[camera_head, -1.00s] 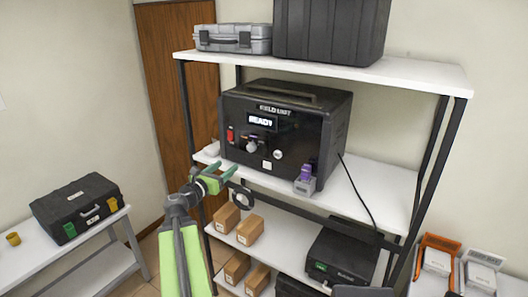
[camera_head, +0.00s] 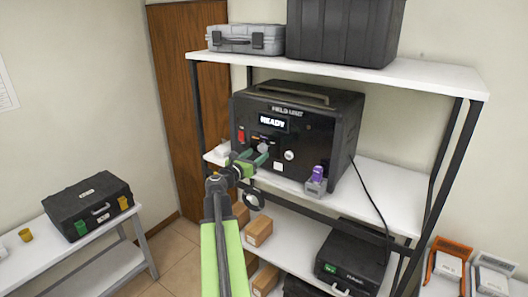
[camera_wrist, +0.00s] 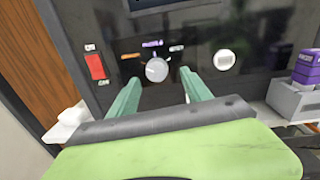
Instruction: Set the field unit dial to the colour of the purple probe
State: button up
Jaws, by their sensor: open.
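The field unit (camera_head: 335,135) is a black box on the middle shelf, its screen (camera_head: 272,123) reading READY. Its dial (camera_wrist: 157,69) is a round grey knob in the wrist view, with an orange label at left, a purple one above and a pale one at right.
A red switch (camera_wrist: 95,67) is left of the dial and a white round button (camera_wrist: 224,60) right of it. The shelf (camera_head: 385,190) carries the unit; a white object (camera_head: 220,152) sits at its left end. A black case (camera_head: 90,205) lies on the side table.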

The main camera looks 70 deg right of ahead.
aim_at(262, 150)
jog(key=shift+w+x, duration=0.2)
jog(key=shift+x, duration=1.75)
jog(key=shift+c, duration=0.4)
